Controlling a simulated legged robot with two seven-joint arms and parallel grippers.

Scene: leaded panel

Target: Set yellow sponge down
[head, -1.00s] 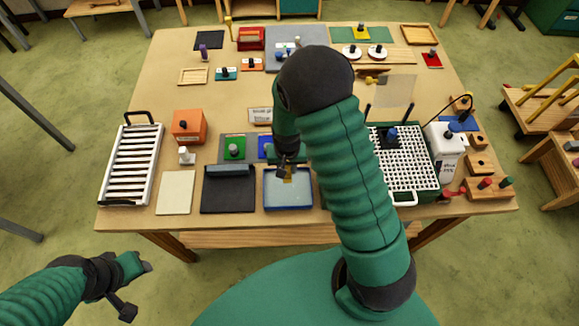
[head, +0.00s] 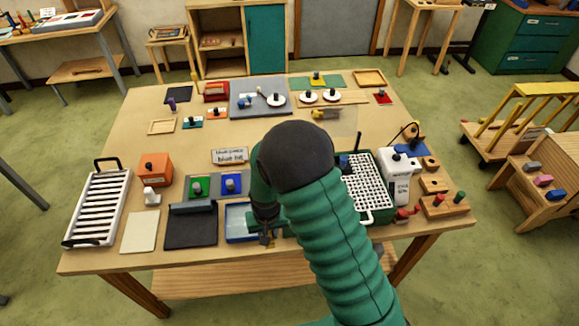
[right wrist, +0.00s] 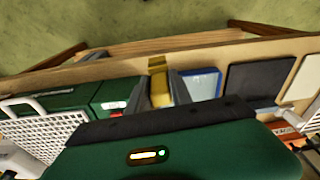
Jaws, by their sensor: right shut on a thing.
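My right gripper (head: 267,238) is at the front of the table, by the right end of the shallow blue-rimmed tray (head: 232,236). In the right wrist view its fingers (right wrist: 160,88) are shut on the yellow sponge (right wrist: 158,66), which sticks out between them. The tray (right wrist: 217,84) lies just beside the fingers in that view. I cannot tell whether the sponge touches the table. In the head view the sponge is too small and hidden to make out clearly. My left gripper is not in view.
A black pad (head: 190,231) and a pale tile (head: 140,231) lie left of the tray. A white perforated rack (head: 367,187) stands on the right, near a white bottle (head: 397,187). The table's front edge is close to the gripper. My arm hides part of the table.

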